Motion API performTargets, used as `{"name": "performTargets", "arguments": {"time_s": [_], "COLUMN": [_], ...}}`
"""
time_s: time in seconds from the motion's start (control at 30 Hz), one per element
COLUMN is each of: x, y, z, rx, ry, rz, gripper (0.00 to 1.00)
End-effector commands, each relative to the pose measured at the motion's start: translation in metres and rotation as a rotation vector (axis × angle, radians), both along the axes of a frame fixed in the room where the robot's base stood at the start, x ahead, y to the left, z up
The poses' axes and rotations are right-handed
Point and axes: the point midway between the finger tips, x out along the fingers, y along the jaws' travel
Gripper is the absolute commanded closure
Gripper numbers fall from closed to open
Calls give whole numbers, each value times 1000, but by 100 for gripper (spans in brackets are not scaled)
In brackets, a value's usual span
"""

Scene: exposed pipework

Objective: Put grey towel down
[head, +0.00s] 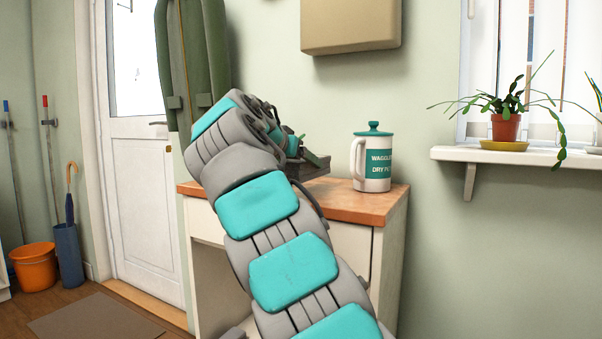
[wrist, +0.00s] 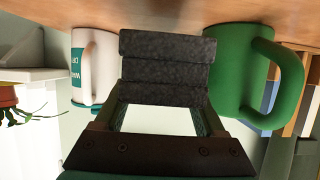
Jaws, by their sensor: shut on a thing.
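The grey towel (wrist: 167,68) is a dark, folded stack, held at the tips of my gripper (wrist: 160,103) in the wrist view, which is upside down. In the head view a flat grey part of the towel (head: 314,168) shows just past my gripper (head: 298,150), over the desk top (head: 350,203). My gripper is shut on the towel. I cannot tell whether the towel touches the desk. My arm hides much of the desk top in the head view.
A white canister with a teal lid (head: 373,160) stands on the desk, right of the towel. A green mug (wrist: 237,72) stands on the other side, in the wrist view only. A windowsill (head: 510,155) with a potted plant (head: 506,127) is at the right.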

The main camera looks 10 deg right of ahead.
Motion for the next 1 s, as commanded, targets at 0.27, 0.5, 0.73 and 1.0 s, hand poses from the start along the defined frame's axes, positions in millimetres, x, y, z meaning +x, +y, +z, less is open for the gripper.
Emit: {"name": "performTargets", "arguments": {"time_s": [0.27,0.5,0.73,1.0], "x": [16,15,15,16], "y": [0,0,-1,0], "z": [-1,-11,-33,-36], "rx": [1,-2,-1,1], "ry": [-1,-3,0,-3], "rz": [0,0,-2,0], "gripper": [88,88,88,88]}}
